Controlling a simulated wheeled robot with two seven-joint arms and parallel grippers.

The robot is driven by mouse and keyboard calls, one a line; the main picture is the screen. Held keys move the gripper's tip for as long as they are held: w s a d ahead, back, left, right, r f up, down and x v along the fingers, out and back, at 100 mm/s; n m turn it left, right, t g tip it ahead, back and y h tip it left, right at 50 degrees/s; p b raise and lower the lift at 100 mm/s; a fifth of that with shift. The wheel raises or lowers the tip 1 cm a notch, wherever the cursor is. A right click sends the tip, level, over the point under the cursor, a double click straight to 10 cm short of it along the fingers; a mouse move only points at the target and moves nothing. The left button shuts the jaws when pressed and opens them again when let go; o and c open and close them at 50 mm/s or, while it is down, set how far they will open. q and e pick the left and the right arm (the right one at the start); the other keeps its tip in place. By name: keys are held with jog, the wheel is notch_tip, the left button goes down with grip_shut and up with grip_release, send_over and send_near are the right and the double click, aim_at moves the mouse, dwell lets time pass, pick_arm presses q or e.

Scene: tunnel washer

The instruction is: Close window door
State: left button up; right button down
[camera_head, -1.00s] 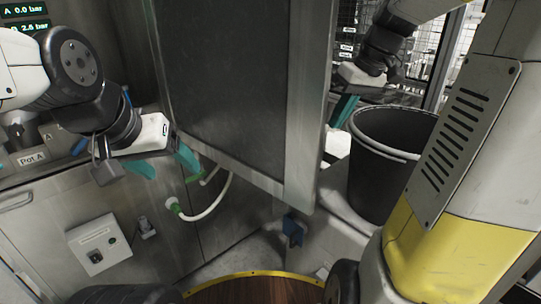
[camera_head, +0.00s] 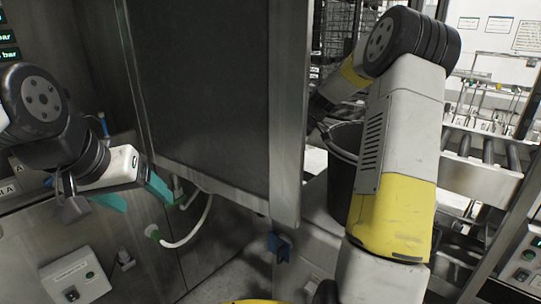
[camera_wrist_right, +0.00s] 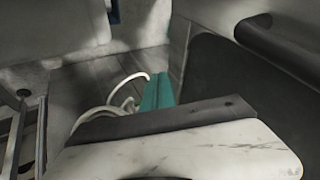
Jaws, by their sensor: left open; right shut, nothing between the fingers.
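The window door (camera_head: 205,85), a dark pane in a metal frame (camera_head: 288,120), stands open in the middle of the head view.
A black bin (camera_head: 342,165) stands right of the door, partly behind my right arm. A white hose (camera_head: 192,232) hangs below the door. A control box (camera_head: 75,278) is at lower left. A roller conveyor (camera_head: 480,165) is at right.

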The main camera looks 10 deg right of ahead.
aim_at(259, 181)
jog(key=shift+s+a+f, duration=0.5)
jog(key=shift+a, duration=0.35)
jog(key=shift+s+a+f, duration=0.5)
jog(key=shift+s+a, duration=0.05)
jog(key=shift+a, duration=0.35)
jog(key=shift+s+a+f, duration=0.5)
jog(key=shift+a, duration=0.35)
